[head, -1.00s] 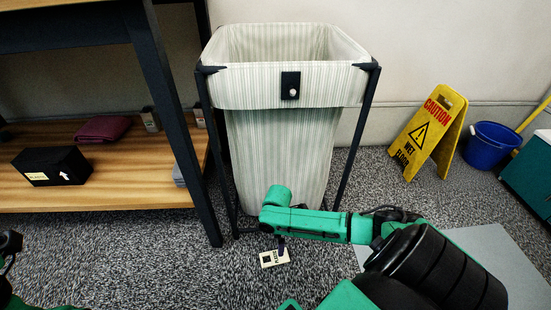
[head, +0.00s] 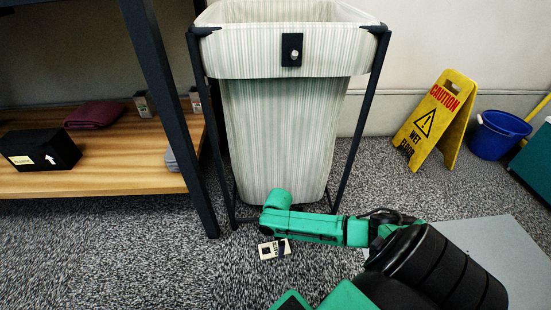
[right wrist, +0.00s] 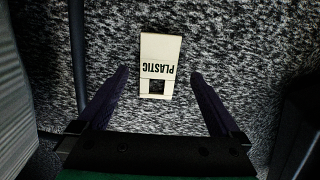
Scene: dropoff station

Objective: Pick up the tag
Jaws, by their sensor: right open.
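The tag (head: 267,251) is a small cream card lying on the grey carpet in front of the hamper. In the right wrist view, the tag (right wrist: 160,50) reads "PLASTIC" and has a dark square near one end. My right gripper (head: 282,246) points down over the tag and partly covers it in the head view. In the right wrist view, its dark fingers (right wrist: 160,76) are spread wide, one on each side of the tag's near end, with nothing between them gripped. My left gripper is out of view.
A striped fabric hamper (head: 280,130) in a black frame stands just behind the tag. A shelf unit (head: 90,182) with a black box (head: 45,152) is at left. A yellow caution sign (head: 435,120) and blue bucket (head: 495,136) stand at right.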

